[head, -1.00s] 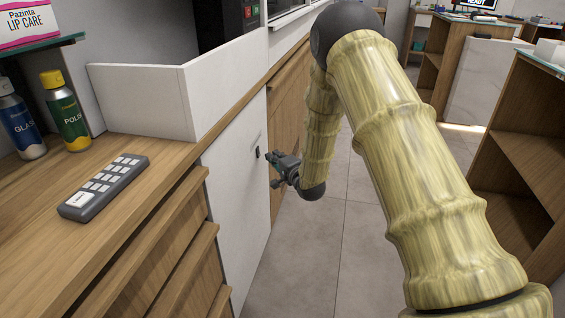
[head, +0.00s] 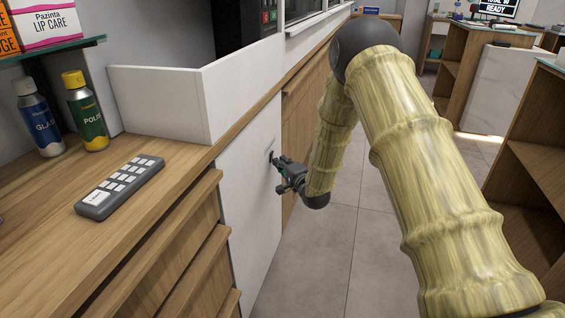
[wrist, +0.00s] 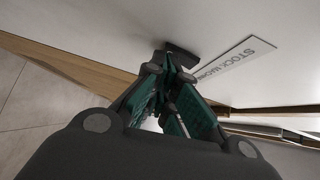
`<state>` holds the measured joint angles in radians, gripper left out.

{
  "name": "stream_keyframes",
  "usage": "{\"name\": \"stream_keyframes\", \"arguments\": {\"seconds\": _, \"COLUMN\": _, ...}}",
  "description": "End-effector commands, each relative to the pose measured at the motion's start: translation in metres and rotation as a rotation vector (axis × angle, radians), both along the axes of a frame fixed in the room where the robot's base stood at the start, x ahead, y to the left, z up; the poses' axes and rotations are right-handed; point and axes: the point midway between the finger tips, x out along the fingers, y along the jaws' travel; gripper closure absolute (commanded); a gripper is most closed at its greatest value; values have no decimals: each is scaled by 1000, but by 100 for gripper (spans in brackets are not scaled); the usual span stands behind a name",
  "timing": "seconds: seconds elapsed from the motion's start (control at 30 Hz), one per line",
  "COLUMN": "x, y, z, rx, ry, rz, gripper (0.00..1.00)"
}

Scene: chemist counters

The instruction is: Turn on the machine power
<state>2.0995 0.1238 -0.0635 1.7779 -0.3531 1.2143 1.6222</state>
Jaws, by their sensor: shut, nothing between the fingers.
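A small dark switch-like part (wrist: 183,62) sits on the white panel (head: 243,185) below the counter. In the wrist view it is right at my fingertips; whether they touch it or stop just short, I cannot tell. In the head view my gripper (head: 275,160) covers most of it. My gripper, with green finger pads, is shut and empty, pointing at the panel; it also shows in the wrist view (wrist: 170,70). A dark machine with a keypad and red and green marks (head: 268,14) stands at the top, partly cut off. Whether it has power does not show.
Wooden drawers (head: 185,270) jut out left of the panel. The aisle floor (head: 345,240) is clear.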

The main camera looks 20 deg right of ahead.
Motion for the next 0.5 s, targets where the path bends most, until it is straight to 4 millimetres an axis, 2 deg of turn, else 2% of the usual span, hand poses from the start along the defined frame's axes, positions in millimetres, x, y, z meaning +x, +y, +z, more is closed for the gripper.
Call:
{"name": "stream_keyframes", "arguments": {"seconds": 0.27, "x": -1, "y": -1, "z": 1, "rx": -3, "ry": 0, "rz": 1, "gripper": 100}}
{"name": "stream_keyframes", "arguments": {"seconds": 0.5, "x": -8, "y": -15, "z": -2, "rx": 0, "ry": 2, "rz": 5, "gripper": 100}}
